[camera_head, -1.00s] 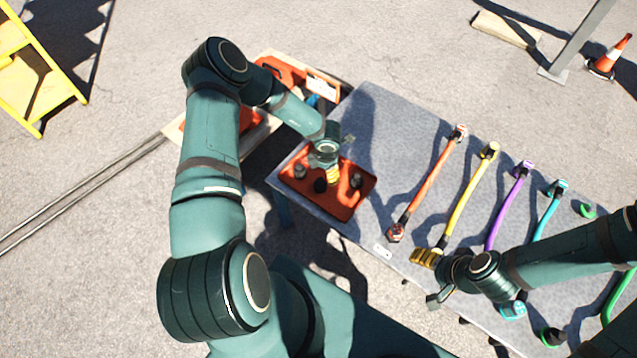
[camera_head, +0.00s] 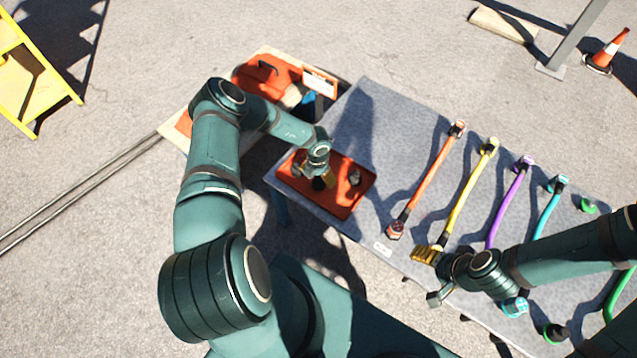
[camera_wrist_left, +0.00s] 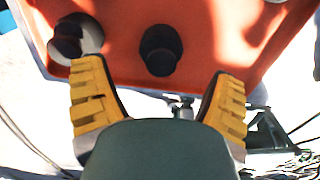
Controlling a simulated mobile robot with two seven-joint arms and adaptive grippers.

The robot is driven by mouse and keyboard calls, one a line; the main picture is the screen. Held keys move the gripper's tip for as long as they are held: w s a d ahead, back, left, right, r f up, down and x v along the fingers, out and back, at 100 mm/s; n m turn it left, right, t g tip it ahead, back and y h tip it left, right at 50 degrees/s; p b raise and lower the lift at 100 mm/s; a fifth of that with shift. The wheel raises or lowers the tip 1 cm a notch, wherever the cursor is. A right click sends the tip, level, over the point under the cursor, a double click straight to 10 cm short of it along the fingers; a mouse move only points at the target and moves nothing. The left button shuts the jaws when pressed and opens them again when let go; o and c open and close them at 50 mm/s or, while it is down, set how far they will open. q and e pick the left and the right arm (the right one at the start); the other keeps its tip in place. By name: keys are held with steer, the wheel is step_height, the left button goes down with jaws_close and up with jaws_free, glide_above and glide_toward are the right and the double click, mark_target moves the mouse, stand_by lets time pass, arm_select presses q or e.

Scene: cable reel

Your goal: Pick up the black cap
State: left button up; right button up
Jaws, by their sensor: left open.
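The black cap (camera_head: 318,184) sits in the orange-red tray (camera_head: 342,203) at the table's left end, partly hidden under my left gripper (camera_head: 325,179). In the left wrist view the black cap (camera_wrist_left: 160,50) stands near the tray's lower edge. My left gripper (camera_wrist_left: 158,75) is open there, its yellow fingers either side of the cap's column and apart from it. A dark grey piece (camera_wrist_left: 75,38) is beside the left finger. My right gripper (camera_head: 428,255) is over the table's front edge; its opening is unclear.
A grey piece (camera_head: 355,178) also stands in the tray. Orange (camera_head: 432,180), yellow (camera_head: 468,200) and purple (camera_head: 508,205) cables lie to the right on the grey table (camera_head: 385,125). A red toolbox (camera_head: 262,78) stands behind left.

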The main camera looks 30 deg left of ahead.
mark_target(317, 181)
arm_select(q)
step_height(317, 181, down, 5)
steer(key=shift+s+b, duration=0.15)
steer(key=shift+b, duration=0.65)
steer(key=c, duration=1.3)
